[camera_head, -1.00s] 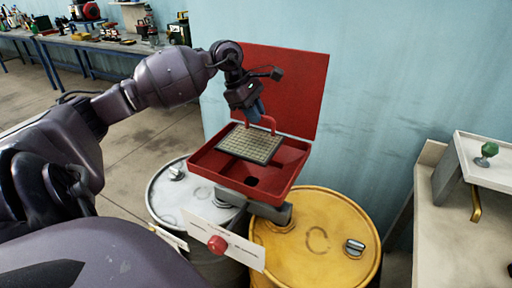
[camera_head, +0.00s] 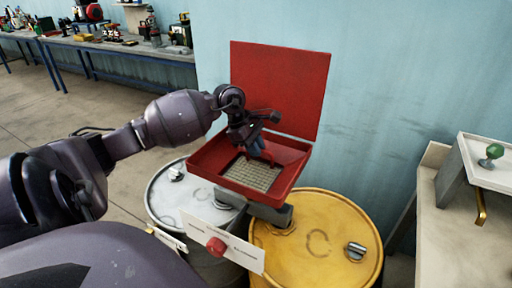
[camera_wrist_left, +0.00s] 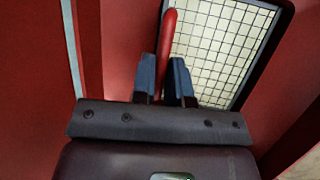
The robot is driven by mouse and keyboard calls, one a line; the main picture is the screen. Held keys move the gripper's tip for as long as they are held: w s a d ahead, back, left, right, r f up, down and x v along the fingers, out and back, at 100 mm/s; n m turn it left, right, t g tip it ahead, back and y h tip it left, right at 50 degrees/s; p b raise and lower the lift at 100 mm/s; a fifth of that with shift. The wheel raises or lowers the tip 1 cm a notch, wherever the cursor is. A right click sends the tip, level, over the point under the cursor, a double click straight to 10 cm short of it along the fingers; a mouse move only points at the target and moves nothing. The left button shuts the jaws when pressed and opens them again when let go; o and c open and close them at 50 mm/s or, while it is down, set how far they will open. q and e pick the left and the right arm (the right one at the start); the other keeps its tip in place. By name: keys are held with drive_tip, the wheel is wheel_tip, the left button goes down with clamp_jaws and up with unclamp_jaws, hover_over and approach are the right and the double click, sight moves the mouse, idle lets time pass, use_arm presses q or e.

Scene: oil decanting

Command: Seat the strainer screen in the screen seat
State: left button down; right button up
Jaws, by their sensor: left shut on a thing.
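The strainer screen (camera_head: 252,175) is a pale mesh panel with a dark frame and a red handle. It lies low inside the open red box (camera_head: 206,163), roughly level. My left gripper (camera_head: 257,148) is above it, shut on the red handle (camera_wrist_left: 169,30). In the left wrist view the mesh (camera_wrist_left: 221,45) fills the upper right, beside the blue fingers of the gripper (camera_wrist_left: 165,75). The screen seat is hidden under the screen, and I cannot tell whether the frame lies flush in it. My right gripper is not in view.
The box's red lid (camera_head: 280,85) stands open behind it. The box sits over a white drum (camera_head: 165,200) and a yellow drum (camera_head: 320,225). A red knob (camera_head: 216,245) is in front. A bench (camera_head: 460,240) is at right; a cluttered table (camera_head: 130,45) is at back left.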

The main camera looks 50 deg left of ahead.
use_arm(q)
drive_tip(key=c, duration=1.4)
unclamp_jaws()
drive_tip(key=shift+r, duration=0.15)
drive_tip(key=p+v, duration=0.1)
drive_tip(key=v, duration=1)
drive_tip(key=shift+s+r, duration=0.15)
drive_tip(key=shift+r, duration=0.25)
drive_tip(key=shift+a, duration=0.1)
